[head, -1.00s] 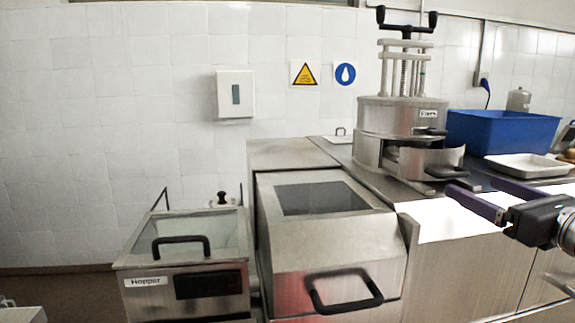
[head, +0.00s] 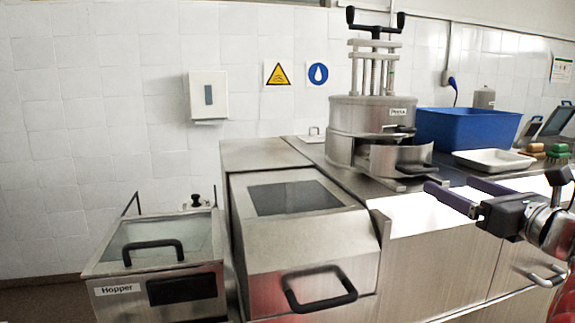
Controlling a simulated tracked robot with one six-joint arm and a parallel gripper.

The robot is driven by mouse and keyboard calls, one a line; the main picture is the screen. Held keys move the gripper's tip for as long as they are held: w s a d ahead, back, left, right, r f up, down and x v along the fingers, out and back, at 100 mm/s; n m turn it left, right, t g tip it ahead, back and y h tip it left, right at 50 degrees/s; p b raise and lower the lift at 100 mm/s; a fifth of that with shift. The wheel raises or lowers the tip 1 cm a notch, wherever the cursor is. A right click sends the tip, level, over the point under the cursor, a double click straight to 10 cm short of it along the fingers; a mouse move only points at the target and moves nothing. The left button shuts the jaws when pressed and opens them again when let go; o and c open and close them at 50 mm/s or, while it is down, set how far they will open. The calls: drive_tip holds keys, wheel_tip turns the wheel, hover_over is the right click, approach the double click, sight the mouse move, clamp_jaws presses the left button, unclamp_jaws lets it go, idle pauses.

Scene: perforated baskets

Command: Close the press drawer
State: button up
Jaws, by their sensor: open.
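The press (head: 371,115) is a round steel machine with a screw handle on top, standing on the steel counter. Its drawer (head: 399,156) is pulled out at the lower front right, with a black handle (head: 417,169) on its front. My gripper (head: 447,189) is at the right, its two dark purple fingers pointing left toward the drawer front. The fingers are apart and hold nothing. In the picture they lie just below and right of the drawer handle; I cannot tell how far apart they are in depth.
A blue bin (head: 468,130) and a white tray (head: 494,161) stand right of the press. Brushes (head: 557,149) lie farther right. A lidded steel machine (head: 300,240) and a hopper (head: 160,262) stand at the left. Bare counter lies in front of the press.

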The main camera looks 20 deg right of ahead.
sight(425, 173)
drive_tip(key=w, duration=0.3)
drive_tip(key=w+d, duration=0.1)
drive_tip(key=w, duration=0.7)
drive_tip(key=shift+d, duration=0.15)
drive_tip(key=shift+s, duration=0.1)
drive_tip(key=shift+c, duration=0.6)
drive_tip(key=c, duration=1.1)
